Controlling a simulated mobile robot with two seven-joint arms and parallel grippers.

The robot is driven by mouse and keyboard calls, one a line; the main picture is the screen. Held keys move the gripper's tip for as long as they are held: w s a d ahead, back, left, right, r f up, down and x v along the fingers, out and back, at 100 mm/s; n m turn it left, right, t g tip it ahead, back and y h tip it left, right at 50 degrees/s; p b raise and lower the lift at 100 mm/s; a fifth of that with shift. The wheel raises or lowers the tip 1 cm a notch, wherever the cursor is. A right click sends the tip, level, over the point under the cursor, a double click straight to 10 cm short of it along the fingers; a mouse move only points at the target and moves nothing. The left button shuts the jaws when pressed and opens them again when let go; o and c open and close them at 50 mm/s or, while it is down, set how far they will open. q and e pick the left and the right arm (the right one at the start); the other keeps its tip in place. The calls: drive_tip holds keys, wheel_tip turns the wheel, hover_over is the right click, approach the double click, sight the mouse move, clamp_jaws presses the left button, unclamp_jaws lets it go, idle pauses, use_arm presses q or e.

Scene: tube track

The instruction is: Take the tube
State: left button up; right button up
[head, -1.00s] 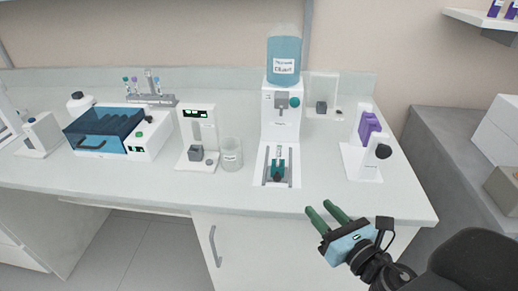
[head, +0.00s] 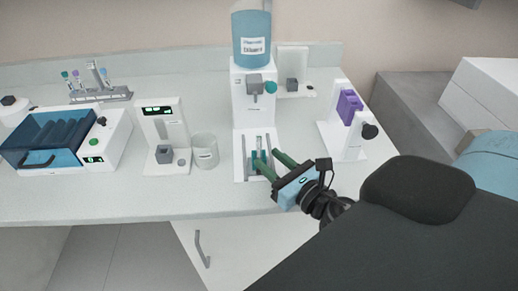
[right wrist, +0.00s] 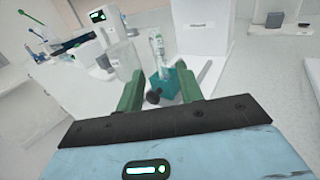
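A clear tube (right wrist: 156,45) stands in a teal holder (right wrist: 165,86) at the foot of the white dispenser (head: 252,105). In the head view the tube and holder are small and partly covered by my fingers. My right gripper (head: 266,160) has two green fingers and is open, reaching in low from the right. In the right wrist view the fingertips (right wrist: 159,72) are spread, with the tube and holder showing in the gap and no contact clear. My left gripper is not in view.
Left of the dispenser stand a glass beaker (head: 204,152) and a white device (head: 163,130) with a green display. A tube rack (head: 100,96) is at the back left. A white stand with a purple block (head: 348,106) is at the right. The front of the bench is clear.

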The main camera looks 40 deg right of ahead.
sight(261, 152)
drive_tip(key=shift+w+p, duration=0.35)
drive_tip(key=shift+w, duration=2.35)
clamp_jaws()
